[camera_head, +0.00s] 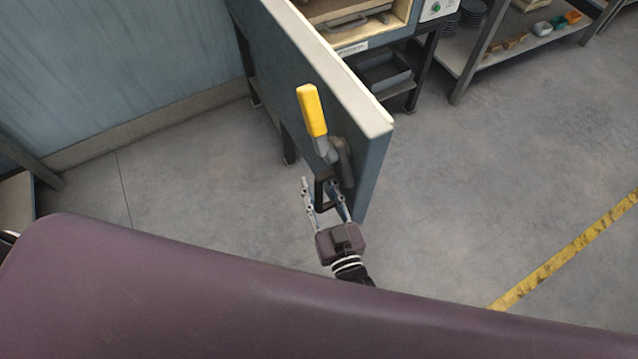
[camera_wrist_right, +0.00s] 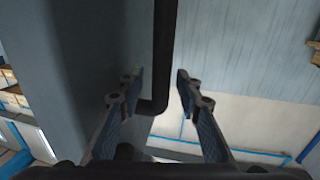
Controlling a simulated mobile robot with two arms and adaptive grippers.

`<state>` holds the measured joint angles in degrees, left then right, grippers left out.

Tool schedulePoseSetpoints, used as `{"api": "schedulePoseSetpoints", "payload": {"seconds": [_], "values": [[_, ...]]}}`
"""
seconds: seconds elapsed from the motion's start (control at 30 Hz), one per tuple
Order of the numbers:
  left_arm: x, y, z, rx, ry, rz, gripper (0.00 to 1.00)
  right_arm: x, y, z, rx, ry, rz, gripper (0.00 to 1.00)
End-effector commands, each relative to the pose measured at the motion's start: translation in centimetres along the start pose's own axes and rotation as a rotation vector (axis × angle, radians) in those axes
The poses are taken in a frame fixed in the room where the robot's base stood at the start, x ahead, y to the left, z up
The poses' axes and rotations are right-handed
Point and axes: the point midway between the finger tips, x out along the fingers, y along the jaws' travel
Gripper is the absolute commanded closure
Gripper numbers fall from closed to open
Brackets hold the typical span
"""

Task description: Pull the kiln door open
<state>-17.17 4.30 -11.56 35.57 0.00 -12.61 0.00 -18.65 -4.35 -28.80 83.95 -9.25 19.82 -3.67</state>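The kiln door (camera_head: 300,70) is a thick blue-grey panel that stands swung well out from the kiln (camera_head: 372,22), whose lit interior shows behind it. A yellow-gripped latch lever (camera_head: 312,110) and a dark bar handle (camera_head: 322,192) are on its outer face. My right gripper (camera_head: 321,186) is at the handle with its fingers spread, one on each side. In the right wrist view the dark handle bar (camera_wrist_right: 164,55) runs down between the open fingertips (camera_wrist_right: 155,84), with space beside the right finger. My left gripper is not in view.
A shelf rack (camera_head: 480,62) with plates and small coloured pieces stands at the upper right. A blue wall panel (camera_head: 110,70) is at the left. The grey floor (camera_head: 470,170) is clear right of the door, with a yellow line (camera_head: 565,255).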

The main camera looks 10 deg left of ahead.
Motion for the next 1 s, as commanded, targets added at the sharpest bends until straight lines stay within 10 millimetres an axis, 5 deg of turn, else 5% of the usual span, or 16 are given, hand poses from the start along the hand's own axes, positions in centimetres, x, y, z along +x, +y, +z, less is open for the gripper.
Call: {"api": "schedulePoseSetpoints", "payload": {"seconds": [0.37,0.8,1.0], "values": [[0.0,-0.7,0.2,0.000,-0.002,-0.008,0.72,-0.9,0.0,-0.1,0.000,0.003,0.000,0.67],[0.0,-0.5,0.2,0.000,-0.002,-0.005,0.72,-9.6,0.0,0.0,0.001,0.000,0.000,0.67],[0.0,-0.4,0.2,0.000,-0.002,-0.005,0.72,-11.6,0.0,-0.1,0.001,0.002,0.000,0.67]]}}
